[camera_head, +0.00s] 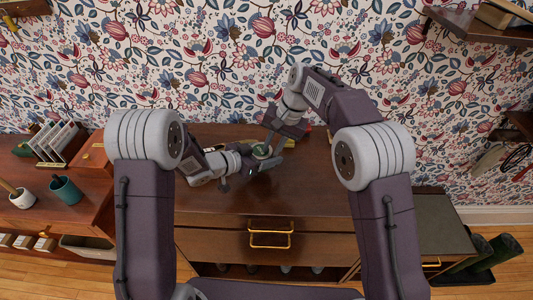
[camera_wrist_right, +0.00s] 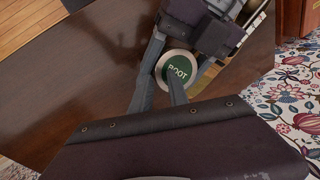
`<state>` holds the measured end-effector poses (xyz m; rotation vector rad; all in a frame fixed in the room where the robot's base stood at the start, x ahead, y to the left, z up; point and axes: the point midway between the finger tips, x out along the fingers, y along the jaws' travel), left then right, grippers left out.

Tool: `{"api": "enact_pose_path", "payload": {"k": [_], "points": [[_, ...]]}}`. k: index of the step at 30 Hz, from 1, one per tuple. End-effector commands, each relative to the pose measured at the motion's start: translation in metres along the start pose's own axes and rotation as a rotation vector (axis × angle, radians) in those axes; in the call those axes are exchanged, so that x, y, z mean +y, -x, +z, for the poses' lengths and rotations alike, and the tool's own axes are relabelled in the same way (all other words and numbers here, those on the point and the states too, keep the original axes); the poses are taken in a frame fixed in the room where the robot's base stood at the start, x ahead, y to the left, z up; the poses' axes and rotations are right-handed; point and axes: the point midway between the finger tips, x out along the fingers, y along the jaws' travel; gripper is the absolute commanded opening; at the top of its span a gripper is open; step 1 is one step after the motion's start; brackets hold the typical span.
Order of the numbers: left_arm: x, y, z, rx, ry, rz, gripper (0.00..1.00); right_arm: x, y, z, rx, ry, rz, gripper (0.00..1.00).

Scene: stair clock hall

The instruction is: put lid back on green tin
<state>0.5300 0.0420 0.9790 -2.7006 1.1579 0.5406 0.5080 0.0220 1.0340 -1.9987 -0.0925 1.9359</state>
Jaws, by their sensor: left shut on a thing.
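The green tin (camera_head: 261,151) is at the back middle of the dresser top, small and partly covered by my grippers. In the right wrist view a round green lid (camera_wrist_right: 178,70) with a pale rim and the word "BOOT" faces up. Whether it sits fully on the tin is hidden. My left gripper (camera_head: 262,162) is low at the tin and shut on it. My right gripper (camera_head: 276,143) comes down from above; in its wrist view its two grey fingers (camera_wrist_right: 160,75) are apart, at the near and left sides of the lid.
The dresser top (camera_head: 310,190) is bare in front of the grippers. To the left are a teal cup (camera_head: 66,190), a white cup (camera_head: 22,198) and a rack of cards (camera_head: 55,142). A wall shelf (camera_head: 490,28) juts out at upper right. Green boots (camera_head: 495,250) lie at lower right.

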Motion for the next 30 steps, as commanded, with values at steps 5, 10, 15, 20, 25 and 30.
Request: {"api": "enact_pose_path", "payload": {"k": [5, 10, 15, 20, 25, 30], "points": [[0.001, 0.000, -0.003, 0.007, -0.004, 0.003, 0.00, -0.001, -0.001, 0.001, -0.003, 0.000, -0.001, 0.35], [0.001, 0.000, -0.002, 0.005, -0.003, 0.002, 0.00, -0.001, -0.001, 0.001, -0.003, 0.000, -0.001, 0.35], [0.000, 0.000, -0.002, 0.004, -0.002, 0.002, 0.00, -0.005, 0.011, 0.000, 0.000, 0.001, -0.003, 0.35], [0.000, 0.000, -0.002, 0.003, -0.002, 0.001, 0.00, -0.012, 0.033, 0.000, 0.000, 0.001, -0.003, 0.35], [0.000, 0.000, -0.001, 0.003, -0.002, 0.001, 0.00, -0.014, 0.043, 0.000, -0.002, 0.000, -0.001, 0.35], [0.000, 0.000, -0.001, 0.003, -0.002, 0.001, 0.00, -0.014, 0.043, 0.001, -0.003, 0.000, -0.001, 0.35]]}}
